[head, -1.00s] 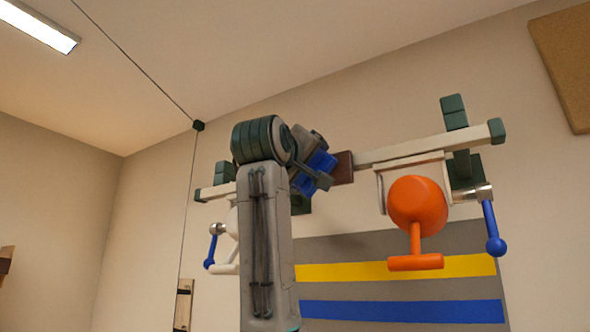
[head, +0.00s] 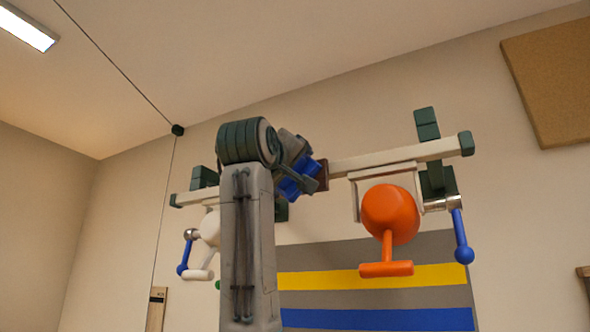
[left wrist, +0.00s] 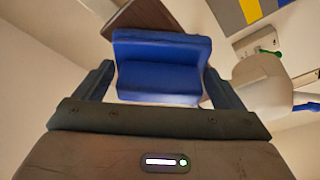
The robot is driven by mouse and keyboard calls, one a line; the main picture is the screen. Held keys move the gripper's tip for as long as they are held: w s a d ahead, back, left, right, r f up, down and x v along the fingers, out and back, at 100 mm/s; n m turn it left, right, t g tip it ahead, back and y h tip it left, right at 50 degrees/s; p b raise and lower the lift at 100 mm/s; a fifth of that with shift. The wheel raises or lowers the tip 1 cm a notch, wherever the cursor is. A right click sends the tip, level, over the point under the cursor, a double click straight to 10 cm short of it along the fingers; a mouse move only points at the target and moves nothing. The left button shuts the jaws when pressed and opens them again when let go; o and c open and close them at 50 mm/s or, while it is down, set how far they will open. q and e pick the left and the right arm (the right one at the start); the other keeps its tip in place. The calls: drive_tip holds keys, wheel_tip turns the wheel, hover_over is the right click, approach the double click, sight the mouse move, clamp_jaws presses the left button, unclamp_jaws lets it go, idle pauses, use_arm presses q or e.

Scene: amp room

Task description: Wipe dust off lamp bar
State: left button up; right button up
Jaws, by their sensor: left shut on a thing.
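The lamp bar (head: 400,155) is a long pale beam with dark green ends, high in front of the wall. A dark brown patch (head: 322,176) shows on it beside my gripper; some may be hidden. My left gripper (head: 297,172) is at the bar's middle, shut on a blue block (head: 299,187). In the left wrist view the gripper (left wrist: 160,85) has a finger on either side of the blue block (left wrist: 160,80), with a brown surface (left wrist: 150,15) behind it. I cannot tell whether the block touches the bar. My right gripper is out of view.
An orange lamp (head: 390,213) hangs right of my arm and a white lamp (head: 209,228) left. Blue-knobbed levers (head: 462,240) hang near both bar ends. A cable (head: 166,210) runs at left. A striped panel (head: 370,277) and corkboard (head: 555,80) are on the wall.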

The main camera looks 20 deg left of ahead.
use_arm(q)
drive_tip(key=shift+w+a, duration=0.2)
drive_tip(key=shift+a, duration=1.6)
drive_tip(key=a, duration=0.7)
drive_tip(key=shift+w+a+b, duration=0.15)
drive_tip(key=shift+w+b, duration=0.15)
drive_tip(key=shift+s, duration=0.1)
drive_tip(key=b+v, duration=0.2)
drive_tip(key=v, duration=0.1)
drive_tip(key=r+v, duration=0.1)
drive_tip(key=v, duration=0.1)
drive_tip(key=shift+s+a+f+b, duration=0.1)
drive_tip(key=shift+s+a+b, duration=0.25)
drive_tip(key=shift+b, duration=0.05)
